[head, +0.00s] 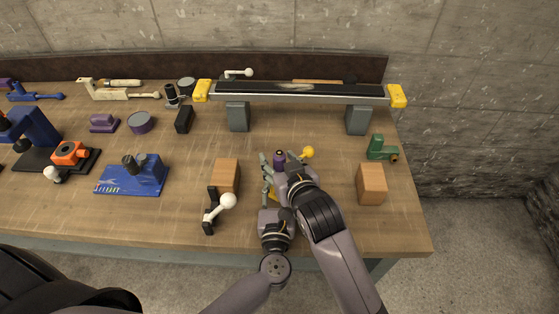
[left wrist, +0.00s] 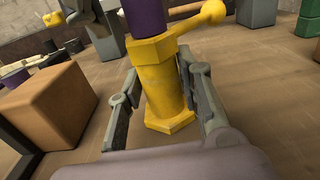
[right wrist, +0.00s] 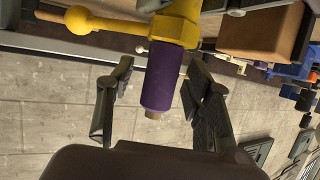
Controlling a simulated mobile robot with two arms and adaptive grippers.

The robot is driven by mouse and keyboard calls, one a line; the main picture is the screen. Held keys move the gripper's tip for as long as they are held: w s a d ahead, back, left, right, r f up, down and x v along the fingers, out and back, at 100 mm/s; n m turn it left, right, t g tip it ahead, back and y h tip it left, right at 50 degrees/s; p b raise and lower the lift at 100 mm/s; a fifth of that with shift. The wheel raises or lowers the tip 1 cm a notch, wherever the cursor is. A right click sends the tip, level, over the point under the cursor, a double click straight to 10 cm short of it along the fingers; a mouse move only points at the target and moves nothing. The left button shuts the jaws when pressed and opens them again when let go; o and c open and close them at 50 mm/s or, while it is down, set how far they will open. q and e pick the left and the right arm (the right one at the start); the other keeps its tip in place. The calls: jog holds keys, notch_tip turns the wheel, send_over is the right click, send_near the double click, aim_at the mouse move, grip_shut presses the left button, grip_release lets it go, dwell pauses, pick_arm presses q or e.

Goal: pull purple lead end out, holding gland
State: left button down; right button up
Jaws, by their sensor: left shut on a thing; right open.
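The yellow gland (left wrist: 165,85) stands upright on the table, with a hexagonal foot and a side lever ending in a yellow ball (head: 308,152). My left gripper (left wrist: 158,72) is shut on the gland's body, one finger on each side. The purple lead end (right wrist: 162,78) sticks out of the gland's top; in the head view (head: 280,157) it shows above my grippers. My right gripper (right wrist: 163,72) is open, with a finger on either side of the purple lead end and gaps between. In the head view the right gripper and arm hide much of the gland.
Wooden blocks stand left (head: 227,176) and right (head: 371,184) of the gland. A black piece with a white ball lever (head: 227,201) is at the near left. A long rail (head: 300,92) on grey supports lies behind, and a green part (head: 380,149) at right.

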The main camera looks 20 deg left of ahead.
jog(key=shift+c, duration=0.2)
grip_shut()
dwell(0.8)
